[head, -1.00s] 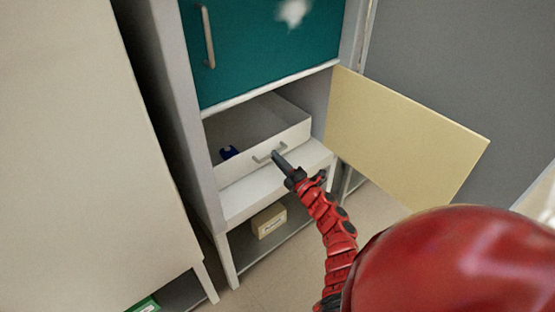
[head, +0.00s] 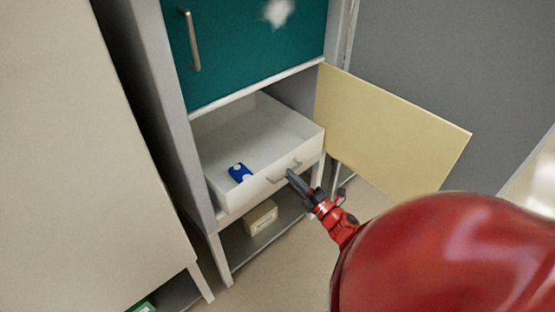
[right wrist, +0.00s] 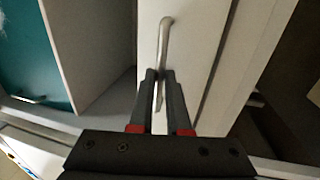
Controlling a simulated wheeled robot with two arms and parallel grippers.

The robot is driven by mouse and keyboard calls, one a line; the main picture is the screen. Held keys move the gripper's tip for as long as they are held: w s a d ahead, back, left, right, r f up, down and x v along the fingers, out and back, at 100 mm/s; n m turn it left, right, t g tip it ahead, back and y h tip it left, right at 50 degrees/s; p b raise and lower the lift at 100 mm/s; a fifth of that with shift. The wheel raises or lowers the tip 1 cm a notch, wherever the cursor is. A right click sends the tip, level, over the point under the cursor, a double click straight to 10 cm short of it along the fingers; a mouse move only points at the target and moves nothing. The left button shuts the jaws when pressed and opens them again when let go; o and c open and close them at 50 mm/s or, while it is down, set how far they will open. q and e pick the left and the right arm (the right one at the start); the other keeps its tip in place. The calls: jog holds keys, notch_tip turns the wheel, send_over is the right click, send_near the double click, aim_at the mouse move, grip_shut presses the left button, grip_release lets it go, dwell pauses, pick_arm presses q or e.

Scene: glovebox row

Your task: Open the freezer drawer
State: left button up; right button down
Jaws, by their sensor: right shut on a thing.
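The freezer drawer (head: 235,194) is a white open-topped drawer below the teal door, pulled out of the cabinet with its inside floor showing. Its metal bar handle (head: 275,178) is on the front face. My right gripper (head: 292,174) is at the right part of this handle. In the right wrist view the dark fingers (right wrist: 160,75) are closed around the handle bar (right wrist: 165,35). A blue and white item (head: 239,172) lies inside the drawer near its front left. My left gripper is not in view.
A cream door (head: 390,130) stands open to the right of the drawer. A teal door (head: 250,45) above is shut. A small cardboard box (head: 261,217) sits on the shelf below. A pale cabinet (head: 85,150) stands at the left.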

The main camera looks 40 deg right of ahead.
jog(key=r+p+v, duration=0.2)
jog(key=r+v, duration=0.1)
jog(key=v, duration=1.2)
jog(key=shift+s, duration=0.6)
jog(key=c, duration=0.9)
grip_release()
jog(key=shift+p+v, duration=0.3)
jog(key=shift+v, duration=8.35)
jog(key=shift+a, duration=0.1)
